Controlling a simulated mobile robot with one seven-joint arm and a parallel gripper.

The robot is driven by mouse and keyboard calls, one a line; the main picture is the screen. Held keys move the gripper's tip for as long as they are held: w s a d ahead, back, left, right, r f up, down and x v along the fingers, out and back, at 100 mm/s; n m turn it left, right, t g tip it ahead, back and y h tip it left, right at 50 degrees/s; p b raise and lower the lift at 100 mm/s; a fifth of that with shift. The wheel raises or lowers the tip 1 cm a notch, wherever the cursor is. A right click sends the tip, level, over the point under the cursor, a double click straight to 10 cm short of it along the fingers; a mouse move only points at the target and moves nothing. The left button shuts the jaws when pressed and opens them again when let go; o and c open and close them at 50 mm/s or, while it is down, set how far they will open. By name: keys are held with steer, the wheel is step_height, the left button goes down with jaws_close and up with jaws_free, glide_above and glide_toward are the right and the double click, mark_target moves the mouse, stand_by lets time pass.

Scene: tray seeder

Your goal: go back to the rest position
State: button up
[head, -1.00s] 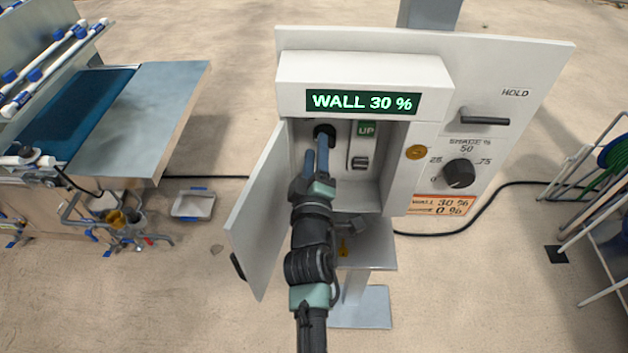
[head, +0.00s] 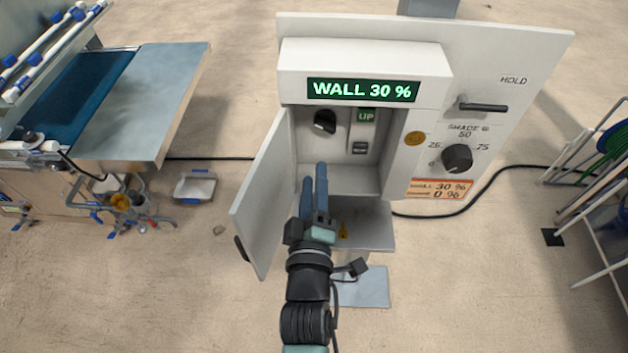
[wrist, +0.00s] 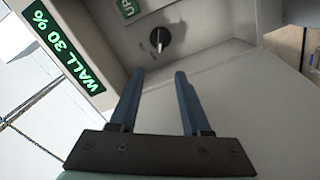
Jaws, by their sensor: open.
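My gripper (head: 314,192) is open and empty, its two blue fingers pointing up toward the open control box (head: 365,66). In the wrist view the fingers (wrist: 160,82) stand apart with nothing between them. A black knob (head: 325,122) sits on the box's back wall, beyond and clear of the fingertips; it also shows in the wrist view (wrist: 160,40). The display (head: 362,91) reads WALL 30 %.
The box's door (head: 262,205) hangs open close left of my arm. A shelf (head: 372,232) lies below the box. The front panel carries a HOLD lever (head: 484,107) and a SHADE dial (head: 457,158). A metal table (head: 150,95) stands left, a hose rack (head: 600,165) right.

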stand_by(0.3)
steer(key=w+r, duration=0.1)
steer(key=r, duration=0.2)
steer(key=w+d+r+m+t+b, duration=0.1)
steer(key=r, duration=0.3)
steer(key=w+r+m+t, duration=0.1)
steer(key=r, duration=0.2)
steer(key=shift+d+r, duration=0.15)
steer(key=shift+r, duration=0.05)
steer(key=s+r+m+t+b, duration=0.2)
steer(key=r+m, duration=0.1)
steer(key=r, duration=0.8)
steer(key=s+r+m+t+b, duration=0.1)
steer(key=s+r+m+t, duration=0.15)
steer(key=r, duration=0.95)
steer(key=s+r+m+t+b, duration=0.1)
steer(key=s+r+m+t, duration=0.2)
steer(key=s+r, duration=0.6)
step_height(320, 180, up, 3)
steer(key=shift+s+d+r+m+b, duration=0.2)
steer(key=shift+m+b, duration=0.15)
steer(key=shift+m, duration=0.5)
